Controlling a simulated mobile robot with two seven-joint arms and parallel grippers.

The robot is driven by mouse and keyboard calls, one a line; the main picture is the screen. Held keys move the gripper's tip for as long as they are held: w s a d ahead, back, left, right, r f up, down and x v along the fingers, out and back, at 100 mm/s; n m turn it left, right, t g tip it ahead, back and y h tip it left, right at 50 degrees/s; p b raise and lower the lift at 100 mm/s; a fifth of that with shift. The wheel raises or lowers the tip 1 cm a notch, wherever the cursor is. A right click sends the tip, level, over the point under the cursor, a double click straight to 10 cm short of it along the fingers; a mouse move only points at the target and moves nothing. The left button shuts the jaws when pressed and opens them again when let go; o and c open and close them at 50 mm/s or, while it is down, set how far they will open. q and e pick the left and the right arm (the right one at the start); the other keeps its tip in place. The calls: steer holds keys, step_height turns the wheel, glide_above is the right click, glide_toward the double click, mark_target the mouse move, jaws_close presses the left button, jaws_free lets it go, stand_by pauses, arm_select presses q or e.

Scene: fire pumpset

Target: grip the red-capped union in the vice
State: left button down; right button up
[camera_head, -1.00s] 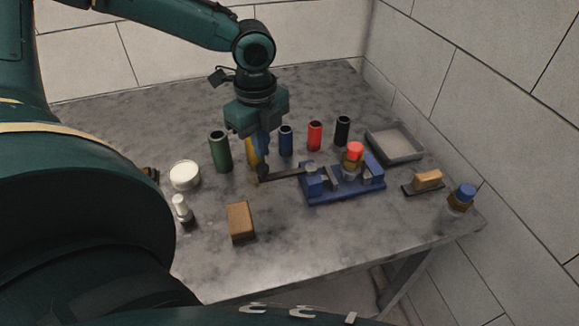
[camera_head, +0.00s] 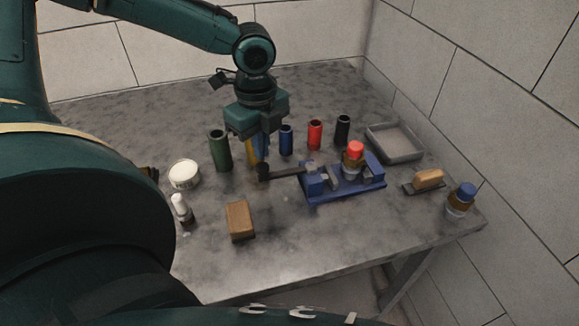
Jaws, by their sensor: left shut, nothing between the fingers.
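The vice's dark handle bar (camera_head: 286,172) sticks out to the left and ends in a dark knob. My left gripper (camera_head: 264,158) points down just above and behind that knob, shut with nothing between its fingers. Its fingertips are small and partly lost against the yellow cylinder, so contact with the handle cannot be told. My right gripper is not in view.
Green (camera_head: 220,150), yellow, blue (camera_head: 286,140), red (camera_head: 315,135) and black (camera_head: 343,130) cylinders stand behind the vice. A brown block (camera_head: 240,220), white tub (camera_head: 184,175) and small white-topped bottle (camera_head: 182,209) stand left.

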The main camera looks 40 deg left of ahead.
mark_target(262, 164)
arm_select(q)
steer(key=shift+f+b, duration=0.65)
steer(key=shift+f, duration=0.65)
steer(key=shift+s+d, duration=0.15)
steer(key=shift+s+d, duration=0.5)
steer(key=shift+s, duration=0.2)
steer(key=shift+d, duration=0.1)
steer(key=shift+s+d, duration=0.15)
steer(key=shift+s, duration=0.05)
steer(key=shift+w+p, duration=0.1)
steer(key=shift+p, duration=0.2)
stand_by(0.5)
steer(key=shift+w+a+p, duration=0.3)
steer(key=shift+w+a, duration=0.1)
steer(key=shift+a, duration=0.2)
